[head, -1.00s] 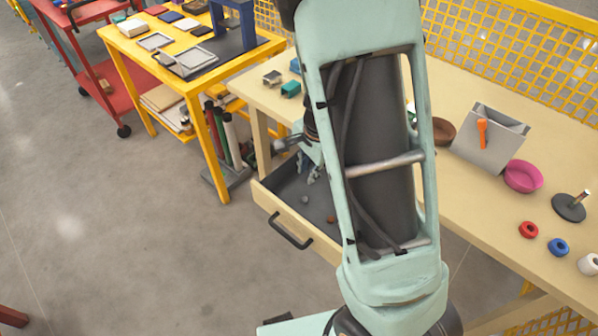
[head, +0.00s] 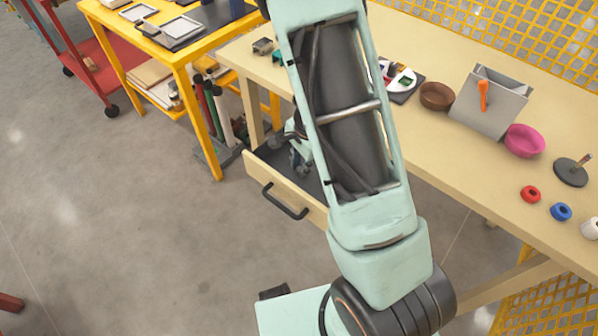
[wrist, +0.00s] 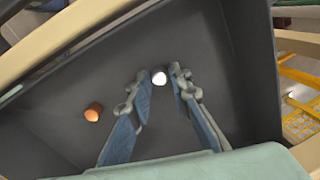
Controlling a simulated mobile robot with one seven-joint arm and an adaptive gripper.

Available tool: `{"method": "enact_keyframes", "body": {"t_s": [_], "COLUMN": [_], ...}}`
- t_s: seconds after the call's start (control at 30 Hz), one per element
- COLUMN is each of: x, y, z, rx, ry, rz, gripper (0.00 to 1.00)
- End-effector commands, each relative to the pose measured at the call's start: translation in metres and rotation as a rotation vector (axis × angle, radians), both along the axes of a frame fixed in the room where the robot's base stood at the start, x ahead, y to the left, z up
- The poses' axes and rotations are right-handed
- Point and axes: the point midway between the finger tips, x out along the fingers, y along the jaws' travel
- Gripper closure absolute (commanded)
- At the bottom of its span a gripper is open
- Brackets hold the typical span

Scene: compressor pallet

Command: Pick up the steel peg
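The steel peg (wrist: 159,78) shows in the wrist view as a small bright round end on the dark drawer floor. It lies between the tips of my gripper (wrist: 160,72), with a gap to each finger. My gripper is open and points down into the drawer; I cannot tell its exact height above the floor. In the head view my gripper (head: 300,163) is partly visible over the open drawer (head: 262,182), beside my arm. The peg is hidden there by my arm.
A copper-coloured peg (wrist: 93,112) stands on the drawer floor left of my fingers. The drawer walls enclose my gripper. The workbench (head: 440,150) holds a brown bowl (head: 436,96), a pink bowl (head: 524,140) and a grey holder (head: 488,105).

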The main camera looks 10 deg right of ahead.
Motion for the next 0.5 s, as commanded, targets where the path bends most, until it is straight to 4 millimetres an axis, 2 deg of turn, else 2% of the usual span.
{"method": "enact_keyframes", "body": {"t_s": [0.27,0.4,0.5], "x": [0.0006,0.0005,0.0005], "y": [0.0003,0.0004,0.0003], "z": [-0.0021,-0.002,-0.002], "rx": [0.0,0.0,0.0], "ry": [-0.001,0.0,0.0], "rz": [0.001,0.001,0.001], "gripper": [0.83,0.98,1.0]}}
